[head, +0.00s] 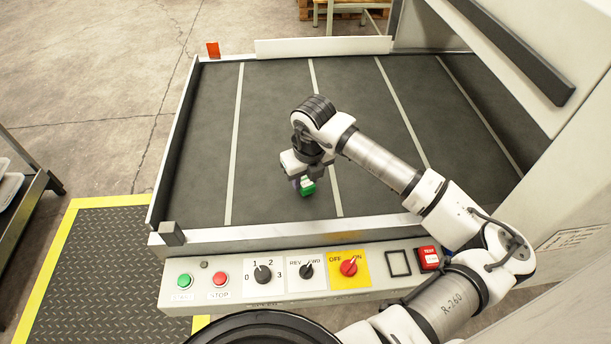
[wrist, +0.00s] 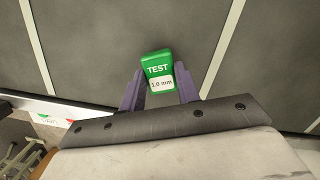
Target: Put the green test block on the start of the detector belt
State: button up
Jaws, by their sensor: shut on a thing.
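The green test block (wrist: 157,66) is held between the two purple fingers of my gripper (wrist: 160,88) in the wrist view. Its face reads "TEST" and "1.0 mm". In the head view the green block (head: 307,188) shows below my gripper (head: 303,182), over the dark detector belt (head: 270,110). The belt has pale cross lines, and my gripper is over its near half, between the first two lines from the left. I cannot tell whether the block touches the belt. My gripper hides part of the block in the head view.
A control panel (head: 285,291) with buttons and knobs runs along the belt's near side. A red TEST block or button (head: 428,257) sits at its right, beside an empty black square outline (head: 398,263). The machine housing (head: 570,170) stands at the right. The belt's left part is clear.

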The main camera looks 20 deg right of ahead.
aim_at(309, 187)
jog(key=shift+f, duration=0.3)
jog(key=shift+f, duration=0.15)
jog(key=o, duration=1)
jog(key=r+b, duration=0.1)
jog(key=r, duration=0.3)
jog(key=s+r+b, duration=0.1)
jog(key=r, duration=0.7)
jog(key=shift+s+d+r+b, duration=0.1)
jog(key=shift+s+r+b, duration=0.05)
jog(key=shift+s+b, duration=0.25)
